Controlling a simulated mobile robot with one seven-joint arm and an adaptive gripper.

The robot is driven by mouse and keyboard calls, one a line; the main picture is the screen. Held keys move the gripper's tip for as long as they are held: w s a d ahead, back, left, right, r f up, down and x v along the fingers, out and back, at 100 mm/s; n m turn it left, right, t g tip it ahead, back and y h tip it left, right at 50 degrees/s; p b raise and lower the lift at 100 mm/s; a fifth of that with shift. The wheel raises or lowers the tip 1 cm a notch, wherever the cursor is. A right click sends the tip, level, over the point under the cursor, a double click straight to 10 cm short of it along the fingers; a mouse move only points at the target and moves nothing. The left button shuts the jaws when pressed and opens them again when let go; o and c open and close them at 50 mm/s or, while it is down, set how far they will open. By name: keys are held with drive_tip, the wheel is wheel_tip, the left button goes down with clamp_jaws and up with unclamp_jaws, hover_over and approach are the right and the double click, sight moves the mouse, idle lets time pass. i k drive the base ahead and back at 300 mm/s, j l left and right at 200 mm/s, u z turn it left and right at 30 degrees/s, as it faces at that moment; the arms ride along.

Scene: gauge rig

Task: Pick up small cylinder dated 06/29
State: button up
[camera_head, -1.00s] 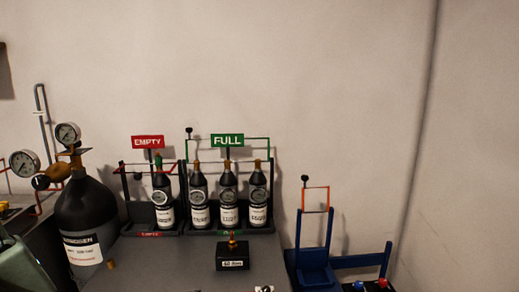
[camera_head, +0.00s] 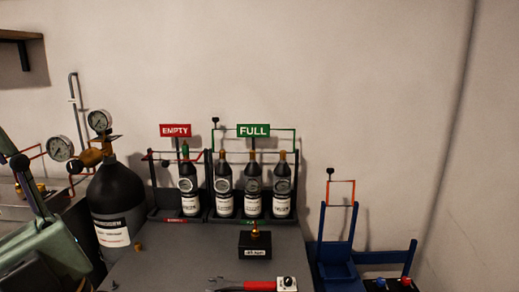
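Three small dark cylinders stand upright in the rack under the green FULL sign (camera_head: 253,131): a left one (camera_head: 224,190), a middle one (camera_head: 253,190) and a right one (camera_head: 282,190). Each has an orange-brown top, a round gauge and a white label. A similar small cylinder (camera_head: 188,186) with a green top stands in the rack under the red EMPTY sign (camera_head: 175,131). The label print is too small to read, so I cannot tell which is dated 06/29. My gripper is not in view.
A large black cylinder (camera_head: 117,197) with two gauges stands left of the racks. A black block (camera_head: 255,244) with a brass fitting sits in front of them. A red-handled tool (camera_head: 259,285) lies at the front edge. A blue stand (camera_head: 337,252) is at right.

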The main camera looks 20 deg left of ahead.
sight(282, 173)
drive_tip(key=i+l, duration=0.1)
drive_tip(key=i, duration=0.8)
